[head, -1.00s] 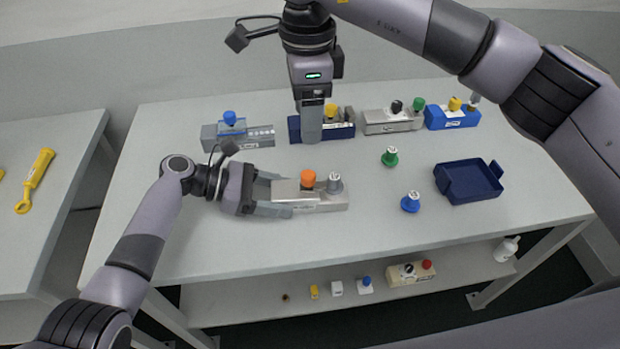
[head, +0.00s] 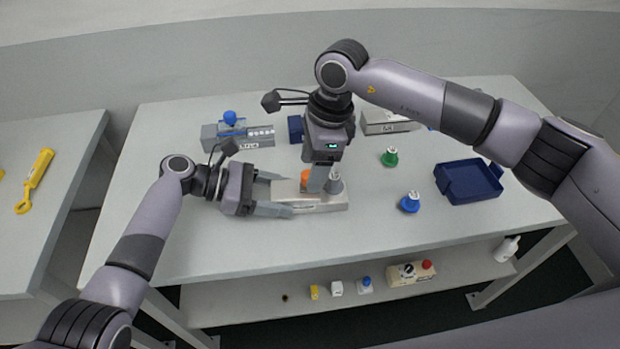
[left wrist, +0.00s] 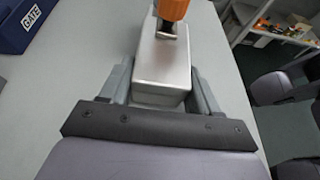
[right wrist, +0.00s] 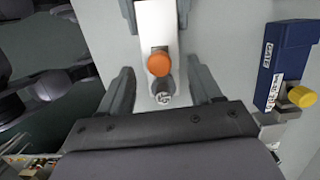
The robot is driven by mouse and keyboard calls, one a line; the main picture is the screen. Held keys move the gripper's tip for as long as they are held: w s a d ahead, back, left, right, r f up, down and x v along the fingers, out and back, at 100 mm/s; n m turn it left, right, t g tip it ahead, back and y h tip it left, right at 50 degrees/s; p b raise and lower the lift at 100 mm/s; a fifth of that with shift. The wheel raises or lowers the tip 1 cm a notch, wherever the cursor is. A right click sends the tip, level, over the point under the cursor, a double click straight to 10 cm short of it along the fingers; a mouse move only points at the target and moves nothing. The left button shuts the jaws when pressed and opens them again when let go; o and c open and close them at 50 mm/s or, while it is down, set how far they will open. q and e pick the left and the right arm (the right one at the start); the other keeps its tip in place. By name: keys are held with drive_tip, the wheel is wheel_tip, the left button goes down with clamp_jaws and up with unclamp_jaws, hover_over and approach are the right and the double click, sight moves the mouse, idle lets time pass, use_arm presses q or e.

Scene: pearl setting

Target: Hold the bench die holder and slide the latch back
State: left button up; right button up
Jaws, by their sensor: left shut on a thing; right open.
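The bench die holder, a silver-grey block (head: 318,208), lies on the table. An orange latch knob (head: 306,177) and a grey round piece (head: 335,186) are on its top. My left gripper (head: 281,194) is shut on the block's left end; the left wrist view shows its fingers along both sides of the block (left wrist: 162,68). My right gripper (head: 319,184) is open and points down over the holder, partly hiding the knob. In the right wrist view, the knob (right wrist: 158,65) and grey piece (right wrist: 163,94) lie between its spread fingers, apparently untouched.
Behind stand a grey holder with a blue knob (head: 240,137), a mostly hidden dark blue block labelled GATE (right wrist: 283,62) and another grey holder (head: 388,122). Green (head: 390,157) and blue (head: 410,202) pieces and a blue tray (head: 470,185) are at right.

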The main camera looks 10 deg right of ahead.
drive_tip(key=shift+a+f, duration=0.2)
drive_tip(key=shift+f, duration=0.65)
drive_tip(key=c, duration=1)
drive_tip(key=shift+a+r, duration=0.1)
drive_tip(key=shift+a, duration=0.75)
drive_tip(key=o, duration=0.8)
drive_tip(key=shift+c, duration=0.2)
